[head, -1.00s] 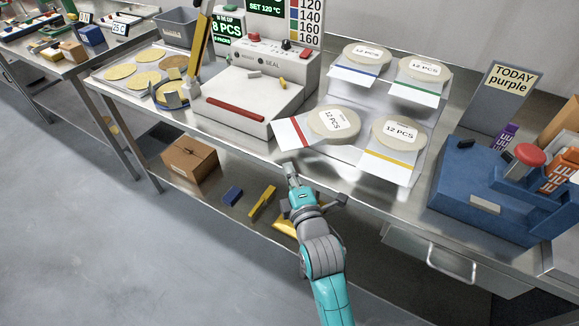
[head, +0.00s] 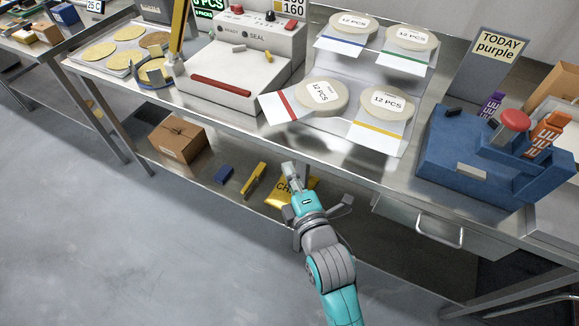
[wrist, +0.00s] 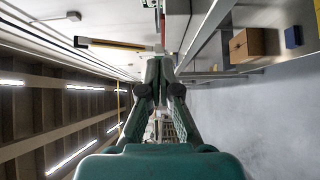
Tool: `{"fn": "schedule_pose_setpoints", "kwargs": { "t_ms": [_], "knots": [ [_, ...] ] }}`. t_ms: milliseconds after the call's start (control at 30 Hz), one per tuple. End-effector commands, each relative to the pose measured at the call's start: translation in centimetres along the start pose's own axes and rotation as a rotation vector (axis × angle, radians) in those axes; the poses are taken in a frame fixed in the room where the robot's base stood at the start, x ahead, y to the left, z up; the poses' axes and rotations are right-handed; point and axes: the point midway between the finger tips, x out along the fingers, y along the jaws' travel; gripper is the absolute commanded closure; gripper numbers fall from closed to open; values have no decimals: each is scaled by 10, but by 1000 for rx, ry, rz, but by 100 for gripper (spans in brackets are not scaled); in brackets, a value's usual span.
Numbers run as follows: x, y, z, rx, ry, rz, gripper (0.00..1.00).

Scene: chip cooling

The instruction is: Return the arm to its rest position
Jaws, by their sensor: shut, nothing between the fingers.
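My arm is teal and grey and reaches up from the bottom of the head view. My gripper (head: 290,170) is at its far end, in front of the table's front edge and apart from the things on the table. In the wrist view my gripper (wrist: 162,62) has its two dark fingers together at the tips, with nothing between them. The wrist camera is turned on its side, with the ceiling at the left and the floor at the right.
The steel table (head: 232,140) holds a sealing machine (head: 225,85), labelled round packs (head: 320,95) and a blue device (head: 480,165). Below, a shelf holds a cardboard box (head: 177,138), a blue block (head: 224,175) and a yellow bag (head: 285,192). Open floor (head: 110,230) lies at the left.

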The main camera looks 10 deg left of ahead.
Motion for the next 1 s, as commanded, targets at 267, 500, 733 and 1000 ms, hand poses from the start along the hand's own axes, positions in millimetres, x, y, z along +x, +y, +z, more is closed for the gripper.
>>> {"fn": "schedule_pose_setpoints", "kwargs": {
  "t_ms": [267, 500, 733, 1000],
  "knots": [
    [-1, -1, 1, 3, -1, -1, 100],
    [-43, -34, 21, 145, -49, -30, 100],
    [-121, -75, 48, 412, -139, -51, 100],
    [-216, -104, 65, 724, -252, -49, 100]
  ]
}}
